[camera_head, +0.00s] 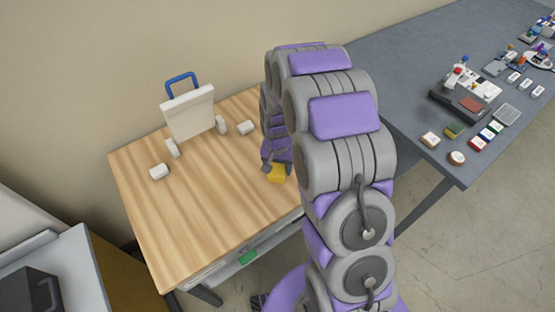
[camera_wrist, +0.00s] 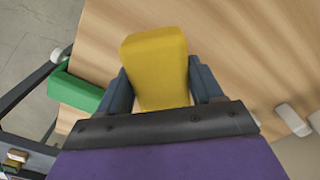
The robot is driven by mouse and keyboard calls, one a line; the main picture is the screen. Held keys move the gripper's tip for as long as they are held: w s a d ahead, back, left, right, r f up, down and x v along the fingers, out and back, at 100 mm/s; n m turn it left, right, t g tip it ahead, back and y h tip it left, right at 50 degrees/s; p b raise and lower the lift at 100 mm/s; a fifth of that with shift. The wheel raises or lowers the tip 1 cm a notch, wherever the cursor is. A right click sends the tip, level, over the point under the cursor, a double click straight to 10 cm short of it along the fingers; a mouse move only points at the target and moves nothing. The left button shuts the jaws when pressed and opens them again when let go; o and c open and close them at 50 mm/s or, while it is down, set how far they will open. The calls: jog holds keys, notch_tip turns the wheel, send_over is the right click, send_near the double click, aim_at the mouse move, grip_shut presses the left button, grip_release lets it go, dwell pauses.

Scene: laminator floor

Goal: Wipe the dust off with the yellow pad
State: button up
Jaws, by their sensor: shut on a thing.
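The yellow pad (camera_wrist: 156,62) is between the two fingers of my gripper (camera_wrist: 160,85) in the wrist view, and the gripper is shut on it. In the head view the yellow pad (camera_head: 277,173) shows at the end of my gripper (camera_head: 275,160), over the right part of the wooden table (camera_head: 205,215). I cannot tell whether the pad touches the tabletop. I cannot make out any dust on the visible wood. My arm hides the table's right edge.
A white board with a blue handle (camera_head: 188,112) stands at the table's back. Small white blocks (camera_head: 159,172) lie around it. A green thing (camera_head: 248,258) is at the front edge. A grey table (camera_head: 420,60) at right holds several small items. The table's front left is clear.

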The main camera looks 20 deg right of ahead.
jog(key=shift+r+p, duration=0.3)
jog(key=shift+r, duration=0.6)
jog(key=shift+d+r, duration=0.15)
jog(key=shift+r, duration=0.3)
